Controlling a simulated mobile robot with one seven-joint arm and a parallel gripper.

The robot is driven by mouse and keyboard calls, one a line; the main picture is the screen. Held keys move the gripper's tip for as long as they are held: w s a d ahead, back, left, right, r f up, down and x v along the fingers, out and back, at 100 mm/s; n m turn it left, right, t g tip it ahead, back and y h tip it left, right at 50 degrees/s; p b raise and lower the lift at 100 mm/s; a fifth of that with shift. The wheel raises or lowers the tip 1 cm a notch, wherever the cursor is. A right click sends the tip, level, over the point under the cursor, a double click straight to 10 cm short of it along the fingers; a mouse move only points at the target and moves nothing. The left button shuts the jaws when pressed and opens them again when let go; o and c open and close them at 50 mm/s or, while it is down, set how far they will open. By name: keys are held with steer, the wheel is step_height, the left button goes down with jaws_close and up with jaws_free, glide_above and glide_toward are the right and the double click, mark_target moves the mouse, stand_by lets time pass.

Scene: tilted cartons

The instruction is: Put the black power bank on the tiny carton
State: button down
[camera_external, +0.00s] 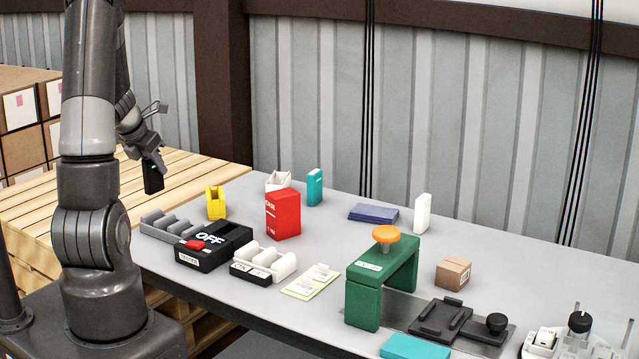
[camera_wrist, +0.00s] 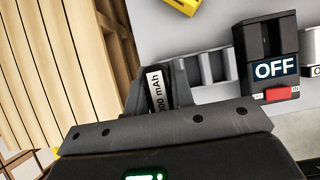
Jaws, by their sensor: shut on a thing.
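My gripper (camera_external: 152,162) is shut on the black power bank (camera_external: 153,180). It holds the power bank in the air at the left, beyond the table's left end, with wooden slats behind it in the picture. In the wrist view my gripper (camera_wrist: 158,82) has the power bank (camera_wrist: 157,92) between its fingers, with a white "mAh" label showing. The tiny carton (camera_external: 453,273) is a small brown box with a white label.
On the grey table (camera_external: 345,220) stand a yellow holder (camera_external: 215,203), a black OFF switch box (camera_external: 212,247), a red box (camera_external: 283,214), a green arch with an orange knob (camera_external: 384,234) and a white upright box (camera_external: 422,213). Wooden pallets (camera_external: 190,172) lie left.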

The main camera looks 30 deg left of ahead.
steer(key=w+d+r+m+h, duration=0.25)
steer(key=w+d+m, duration=0.25)
steer(key=w+d, duration=1)
steer(key=w+d+m+g+h, duration=0.1)
steer(key=d+m, duration=0.1)
steer(key=d, duration=0.9)
steer(key=w+d+m+g+h, duration=0.1)
steer(key=w+d+m, duration=0.1)
steer(key=d, duration=0.9)
steer(key=s+d+r+m+g+h, duration=0.1)
steer(key=s+d+m, duration=0.25)
steer(key=d, duration=0.95)
steer(key=s+d+r+m+g, duration=0.1)
steer(key=s+d+m+g, duration=0.3)
steer(key=d, duration=0.9)
steer(key=s+d+r+m+t+h, duration=0.15)
steer(key=s+d, duration=0.45)
steer(key=d, duration=0.8)
steer(key=y, duration=0.1)
glide_above(465, 268)
step_height(465, 268, down, 8)
steer(key=r, duration=0.1)
steer(key=shift+g, duration=0.25)
steer(key=shift+f, duration=2.2)
steer(key=shift+f, duration=0.1)
